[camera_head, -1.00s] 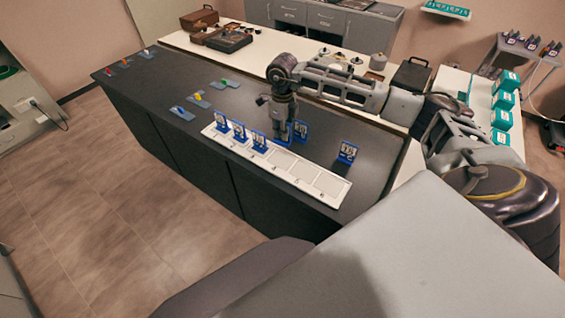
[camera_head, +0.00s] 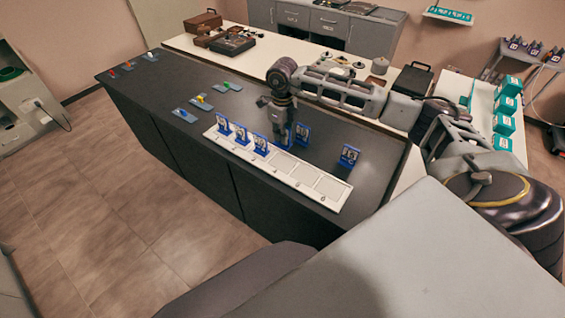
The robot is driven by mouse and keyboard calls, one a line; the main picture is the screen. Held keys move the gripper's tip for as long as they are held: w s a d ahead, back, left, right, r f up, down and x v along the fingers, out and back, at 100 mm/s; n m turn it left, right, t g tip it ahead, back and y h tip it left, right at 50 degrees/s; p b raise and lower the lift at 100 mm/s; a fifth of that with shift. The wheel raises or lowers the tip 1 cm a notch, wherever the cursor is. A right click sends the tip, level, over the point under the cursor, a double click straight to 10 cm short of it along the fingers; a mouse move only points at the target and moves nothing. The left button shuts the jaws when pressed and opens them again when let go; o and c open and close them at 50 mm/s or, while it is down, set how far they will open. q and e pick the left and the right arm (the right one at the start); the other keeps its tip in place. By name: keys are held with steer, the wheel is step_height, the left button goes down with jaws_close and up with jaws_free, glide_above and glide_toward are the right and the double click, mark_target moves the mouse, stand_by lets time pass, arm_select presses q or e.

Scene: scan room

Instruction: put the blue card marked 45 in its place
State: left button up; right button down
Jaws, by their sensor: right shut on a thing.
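The white numbered strip (camera_head: 326,187) lies along the front of the dark counter. Three blue cards stand upright in its left part: one (camera_head: 222,124) at the end, a second (camera_head: 241,135), and a third (camera_head: 260,146). My right gripper (camera_head: 282,138) points down just right of the third card, over the strip's back edge. It is shut on a blue card (camera_head: 290,137), mostly hidden by the fingers. Whether this card touches the strip I cannot tell. Two more blue cards stand behind the strip, one (camera_head: 302,134) close right of the gripper, another (camera_head: 348,157) farther right. The card numbers are too small to read. My left gripper is out of view.
The right part of the strip is empty. Small coloured items on blue bases, such as a yellow one (camera_head: 203,104), lie at the counter's left. A white bench behind holds a brown case (camera_head: 203,21) and a black box (camera_head: 411,82). Teal boxes (camera_head: 503,105) stand at right.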

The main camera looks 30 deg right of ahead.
steer(key=shift+f, duration=2)
steer(key=shift+f+p, duration=0.3)
steer(key=shift+f, duration=0.05)
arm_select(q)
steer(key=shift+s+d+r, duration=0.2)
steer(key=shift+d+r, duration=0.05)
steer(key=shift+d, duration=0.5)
arm_select(e)
steer(key=shift+f, duration=0.15)
